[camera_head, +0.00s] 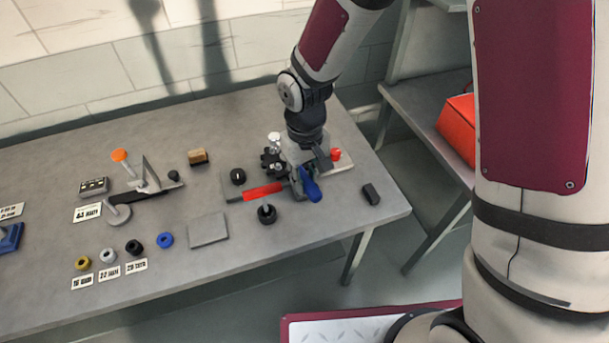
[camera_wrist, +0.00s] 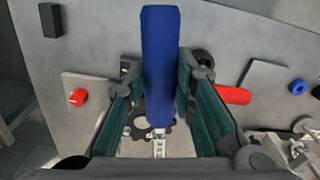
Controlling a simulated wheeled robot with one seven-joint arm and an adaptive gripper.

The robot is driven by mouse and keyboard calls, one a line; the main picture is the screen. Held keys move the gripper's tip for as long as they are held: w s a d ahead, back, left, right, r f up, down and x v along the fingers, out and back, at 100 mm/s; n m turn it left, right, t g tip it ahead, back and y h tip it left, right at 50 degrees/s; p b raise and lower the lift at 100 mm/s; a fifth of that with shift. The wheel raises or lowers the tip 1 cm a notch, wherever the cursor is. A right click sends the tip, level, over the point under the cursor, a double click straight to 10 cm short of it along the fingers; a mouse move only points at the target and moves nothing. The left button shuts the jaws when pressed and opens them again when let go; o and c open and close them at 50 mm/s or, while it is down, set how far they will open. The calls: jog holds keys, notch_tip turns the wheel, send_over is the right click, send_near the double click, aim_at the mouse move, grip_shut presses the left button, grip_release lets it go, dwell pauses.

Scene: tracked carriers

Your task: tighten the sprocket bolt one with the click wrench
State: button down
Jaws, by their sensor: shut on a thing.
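The click wrench has a blue handle (camera_head: 311,189) and a silver shaft. In the wrist view the handle (camera_wrist: 160,50) lies between the teal fingers of my gripper (camera_wrist: 160,72), which is shut on it. My gripper (camera_head: 307,176) also shows in the head view, low over the right part of the table. A dark toothed sprocket (camera_head: 270,162) sits just left of it. In the wrist view part of the sprocket (camera_wrist: 142,132) shows below the handle, by the shaft. The wrench's working end and bolt one are hidden or too small to tell, so I cannot see whether they touch.
A red bar (camera_head: 262,191) and a red knob (camera_head: 336,155) flank my gripper. A black block (camera_head: 371,194), a black ring-shaped part (camera_head: 267,214) and a grey pad (camera_head: 208,230) lie in front. Several coloured rings, including a blue one (camera_head: 165,240), lie left.

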notch_tip(320, 180, down, 4)
jog(key=b, duration=0.1)
jog(key=w+d+n+b, duration=0.3)
jog(key=w+d+n, duration=0.5)
jog(key=w+n, duration=0.3)
jog(key=shift+w+d+n, duration=0.25)
jog(key=shift+w+n, duration=0.05)
jog(key=shift+w, duration=0.15)
jog(key=shift+f+b, duration=0.45)
jog(key=shift+f, duration=1.1)
dwell(3.4)
dwell(0.6)
